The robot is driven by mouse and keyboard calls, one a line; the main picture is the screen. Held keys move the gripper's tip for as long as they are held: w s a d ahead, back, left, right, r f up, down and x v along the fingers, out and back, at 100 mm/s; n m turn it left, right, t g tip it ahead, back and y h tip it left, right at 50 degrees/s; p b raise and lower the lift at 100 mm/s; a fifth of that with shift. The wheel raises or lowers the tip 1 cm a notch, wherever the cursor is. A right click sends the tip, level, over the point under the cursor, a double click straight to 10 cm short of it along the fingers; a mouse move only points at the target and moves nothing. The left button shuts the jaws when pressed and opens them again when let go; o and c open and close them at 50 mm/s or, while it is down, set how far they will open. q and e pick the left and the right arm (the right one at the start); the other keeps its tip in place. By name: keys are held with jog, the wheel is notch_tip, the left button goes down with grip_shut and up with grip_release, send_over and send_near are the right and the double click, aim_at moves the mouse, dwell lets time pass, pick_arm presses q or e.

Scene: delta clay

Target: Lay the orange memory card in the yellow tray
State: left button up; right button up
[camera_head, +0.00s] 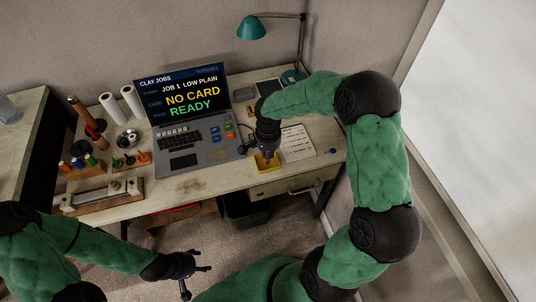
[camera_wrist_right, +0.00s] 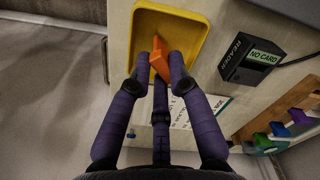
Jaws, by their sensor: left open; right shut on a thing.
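The orange memory card (camera_wrist_right: 158,62) is between the fingertips of my right gripper (camera_wrist_right: 158,60), which is shut on it. In the right wrist view the card is tilted and overlaps the yellow tray (camera_wrist_right: 198,17). I cannot tell whether the card touches the tray floor. In the head view the yellow tray (camera_head: 270,168) lies near the front edge of the desk, with my right gripper (camera_head: 268,154) over it. My left gripper (camera_head: 197,278) is open and empty, in front of the desk and away from the tray.
A black card reader (camera_wrist_right: 250,59) labelled "NO CARD" stands beside the tray. The laptop (camera_head: 187,110) reads "NO CARD READY". A printed sheet (camera_head: 298,143) lies right of the tray. Clay tools and a wooden rack (camera_head: 103,196) fill the desk's left side.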

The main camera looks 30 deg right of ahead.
jog(key=shift+f, duration=0.25)
jog(key=o, duration=0.8)
jog(key=shift+r, duration=0.1)
jog(key=shift+c, duration=0.2)
notch_tip(320, 180, up, 12)
jog(key=p, duration=0.4)
jog(key=shift+r, duration=0.2)
jog(key=shift+s+f, duration=0.1)
